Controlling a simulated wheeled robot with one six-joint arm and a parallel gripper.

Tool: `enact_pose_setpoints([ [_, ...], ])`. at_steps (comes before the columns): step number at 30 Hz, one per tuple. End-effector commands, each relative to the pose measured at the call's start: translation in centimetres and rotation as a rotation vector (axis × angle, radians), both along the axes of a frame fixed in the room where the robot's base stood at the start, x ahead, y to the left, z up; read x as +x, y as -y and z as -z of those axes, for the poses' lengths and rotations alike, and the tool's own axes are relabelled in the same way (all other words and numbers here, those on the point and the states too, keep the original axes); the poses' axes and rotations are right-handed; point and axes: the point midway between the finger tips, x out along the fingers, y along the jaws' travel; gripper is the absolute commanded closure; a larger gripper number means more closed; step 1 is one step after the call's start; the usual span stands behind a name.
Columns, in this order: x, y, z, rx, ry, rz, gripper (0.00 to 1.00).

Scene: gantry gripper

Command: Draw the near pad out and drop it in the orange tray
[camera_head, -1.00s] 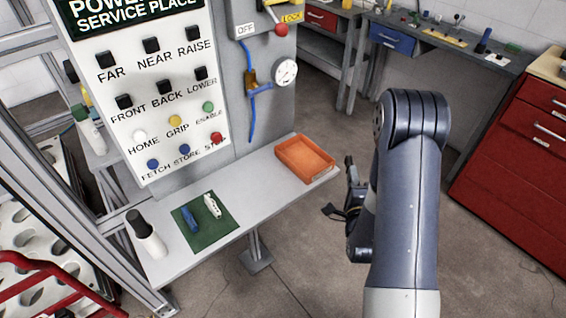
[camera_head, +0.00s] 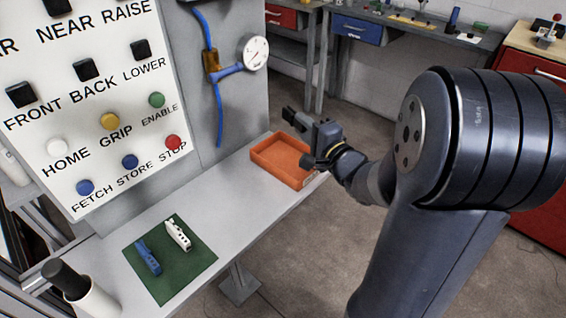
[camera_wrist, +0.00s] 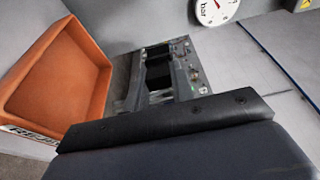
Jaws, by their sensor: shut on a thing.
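The orange tray (camera_head: 272,174) sits on the grey shelf and appears empty inside. It also shows at the left of the wrist view (camera_wrist: 62,75). In the wrist view my gripper is shut on a small dark block (camera_wrist: 158,72), which looks like a pad. The block's lower part is hidden, and I cannot tell which pad it is.
A green mat (camera_head: 190,278) with a blue part (camera_head: 148,257) and a white part (camera_head: 178,234) lies on the shelf (camera_head: 222,208). The button panel (camera_head: 80,130) and gauge (camera_head: 255,53) stand behind.

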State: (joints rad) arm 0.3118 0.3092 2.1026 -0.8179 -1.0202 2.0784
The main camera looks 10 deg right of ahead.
Motion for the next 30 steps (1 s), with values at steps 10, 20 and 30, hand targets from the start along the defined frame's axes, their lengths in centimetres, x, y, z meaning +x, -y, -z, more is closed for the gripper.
enact_pose_setpoints([
  [10,0.0,0.0,2.6,0.000,0.001,0.000,0.97],
  [20,0.0,0.0,5.7,0.000,0.002,0.000,0.97],
  [30,0.0,0.0,5.8,0.001,0.002,0.000,0.97],
])
